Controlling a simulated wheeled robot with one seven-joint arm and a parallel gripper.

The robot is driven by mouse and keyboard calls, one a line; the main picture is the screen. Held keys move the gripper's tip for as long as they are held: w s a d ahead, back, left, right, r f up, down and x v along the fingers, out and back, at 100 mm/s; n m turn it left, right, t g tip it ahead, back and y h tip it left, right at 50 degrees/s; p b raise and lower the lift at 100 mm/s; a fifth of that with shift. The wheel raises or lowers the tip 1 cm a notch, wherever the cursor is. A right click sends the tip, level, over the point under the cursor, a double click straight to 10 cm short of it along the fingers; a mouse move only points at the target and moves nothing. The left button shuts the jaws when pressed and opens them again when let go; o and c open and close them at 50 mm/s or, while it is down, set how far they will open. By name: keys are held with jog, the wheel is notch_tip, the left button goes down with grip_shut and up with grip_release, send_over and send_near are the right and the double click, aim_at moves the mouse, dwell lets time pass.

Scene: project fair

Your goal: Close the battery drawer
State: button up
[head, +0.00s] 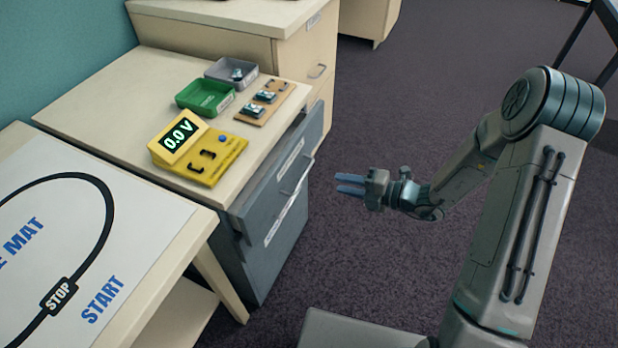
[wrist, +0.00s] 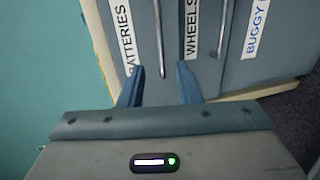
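The battery drawer (head: 268,182) is the top grey drawer of the cabinet below the pale worktop. In the head view its front stands out past the worktop edge, with a dark gap behind it, so it is partly open. In the wrist view its front (wrist: 108,22) carries the label BATTERIES, and a long bar handle (wrist: 159,40) runs beside the label. My gripper (head: 338,184) is in front of the drawer, to the right of it in the head view, apart from it. Its two blue fingers (wrist: 158,84) are spread with nothing between them.
Below are a WHEELS drawer (wrist: 205,25) and a drawer labelled BUGGY (wrist: 270,30). On the worktop (head: 110,105) are a yellow voltmeter (head: 195,150), a green tray (head: 205,97), a grey tray (head: 230,74) and a wooden board (head: 262,105). Carpet (head: 400,120) around my gripper is clear.

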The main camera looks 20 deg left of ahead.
jog(key=b+x, duration=0.2)
jog(key=x, duration=0.8)
jog(key=shift+a, duration=0.35)
jog(key=shift+w+f, duration=0.1)
grip_shut()
